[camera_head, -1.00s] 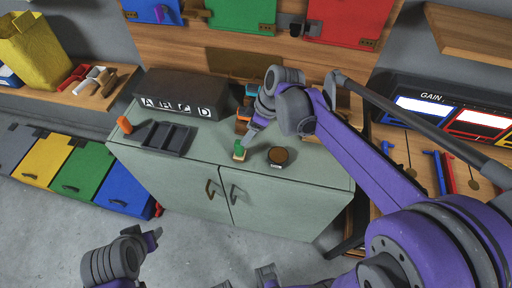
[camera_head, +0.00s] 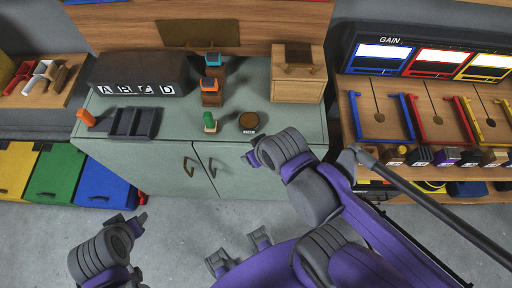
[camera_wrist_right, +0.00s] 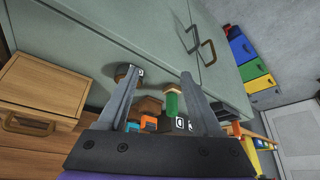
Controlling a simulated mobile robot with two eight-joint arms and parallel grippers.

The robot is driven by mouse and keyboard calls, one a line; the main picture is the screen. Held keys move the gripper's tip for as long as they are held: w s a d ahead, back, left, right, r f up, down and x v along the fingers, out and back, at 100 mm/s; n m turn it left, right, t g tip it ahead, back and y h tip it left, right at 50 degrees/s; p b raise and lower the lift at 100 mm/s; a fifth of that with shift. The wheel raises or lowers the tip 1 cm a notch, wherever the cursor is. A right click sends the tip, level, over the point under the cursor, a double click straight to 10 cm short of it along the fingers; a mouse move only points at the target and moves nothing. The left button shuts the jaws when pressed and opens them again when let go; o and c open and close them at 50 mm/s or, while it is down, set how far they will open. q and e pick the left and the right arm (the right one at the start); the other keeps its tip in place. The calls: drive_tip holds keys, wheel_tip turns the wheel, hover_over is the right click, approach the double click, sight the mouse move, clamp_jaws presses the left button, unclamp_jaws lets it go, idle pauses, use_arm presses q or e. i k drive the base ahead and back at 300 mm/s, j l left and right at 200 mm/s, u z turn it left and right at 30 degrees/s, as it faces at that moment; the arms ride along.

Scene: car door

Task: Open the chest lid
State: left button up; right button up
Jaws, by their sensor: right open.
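A wooden chest (camera_head: 297,82) with a dark handle on its front stands at the right end of the grey-green cabinet's top. Its lid looks shut. In the right wrist view a wooden box with a handle (camera_wrist_right: 45,85) is at the left, apart from the fingers. My right gripper (camera_head: 251,160) is at the cabinet's front edge, left of and nearer than the chest. Its fingers (camera_wrist_right: 160,85) are spread with nothing held between them. My left gripper (camera_head: 138,222) hangs low before the cabinet; its opening cannot be made out.
A green-handled stamp (camera_head: 210,122) and a round dark-brown object (camera_head: 249,121) are on the cabinet top (camera_head: 180,137). Orange and blue-topped blocks (camera_head: 211,84) stand behind. A dark tray (camera_head: 134,122) and a lettered box (camera_head: 140,73) are at the left. A shelf with coloured handles (camera_head: 430,118) is at the right.

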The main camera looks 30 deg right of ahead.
sight(292, 62)
drive_tip(key=z, duration=1.6)
